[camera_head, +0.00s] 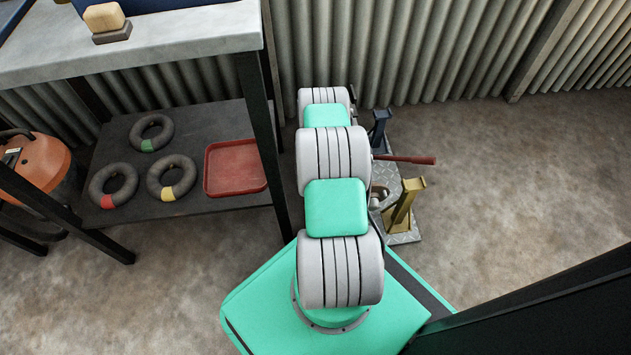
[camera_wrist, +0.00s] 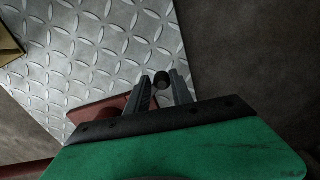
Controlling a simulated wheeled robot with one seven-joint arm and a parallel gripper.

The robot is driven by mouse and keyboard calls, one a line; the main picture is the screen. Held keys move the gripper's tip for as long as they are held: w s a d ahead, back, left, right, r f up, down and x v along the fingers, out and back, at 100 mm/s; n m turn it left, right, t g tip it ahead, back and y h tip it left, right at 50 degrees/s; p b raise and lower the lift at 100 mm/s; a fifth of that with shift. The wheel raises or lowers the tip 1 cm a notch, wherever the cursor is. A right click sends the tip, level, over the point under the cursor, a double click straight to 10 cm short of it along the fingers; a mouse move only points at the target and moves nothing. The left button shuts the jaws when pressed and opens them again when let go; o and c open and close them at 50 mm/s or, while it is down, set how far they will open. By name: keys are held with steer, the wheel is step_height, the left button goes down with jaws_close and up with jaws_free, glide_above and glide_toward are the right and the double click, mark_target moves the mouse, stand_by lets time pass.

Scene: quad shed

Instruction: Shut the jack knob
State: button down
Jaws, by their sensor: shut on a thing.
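The jack knob (camera_wrist: 161,80) is a small dark round knob in the wrist view, between the tips of my gripper (camera_wrist: 162,88). My gripper is shut on it. A red part (camera_wrist: 98,112), seemingly the jack's body, lies just left of and behind the fingers and is partly covered by them. In the head view, a red jack handle (camera_head: 408,159) sticks out to the right from behind my arm. My arm hides the knob, the gripper and most of the jack there.
A grey diamond-pattern plate (camera_wrist: 95,50) lies under the jack. A yellow stand (camera_head: 404,205) and a dark blue stand (camera_head: 379,130) stand close to my arm's right. A workbench (camera_head: 190,35) with a shelf is at left. Floor at right is clear.

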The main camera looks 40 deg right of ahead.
steer(key=n, duration=0.2)
steer(key=s+n, duration=0.1)
steer(key=s+d+n+b, duration=0.1)
steer(key=n, duration=0.1)
steer(key=shift+n, duration=0.3)
steer(key=shift+s+d+n+b, duration=0.2)
steer(key=shift+s+d+n, duration=0.05)
steer(key=shift+n, duration=0.5)
steer(key=shift+s+d+n+b, duration=0.15)
steer(key=shift+s+d+n, duration=0.1)
steer(key=shift+n, duration=0.55)
steer(key=shift+s+d+n+b, duration=0.2)
steer(key=shift+s+n, duration=0.05)
steer(key=shift+n, duration=0.5)
steer(key=shift+s, duration=0.1)
steer(key=c, duration=1.2)
jaws_free()
steer(key=shift+s, duration=0.1)
step_height(320, 180, up, 8)
steer(key=p, duration=0.4)
steer(key=shift+s, duration=0.1)
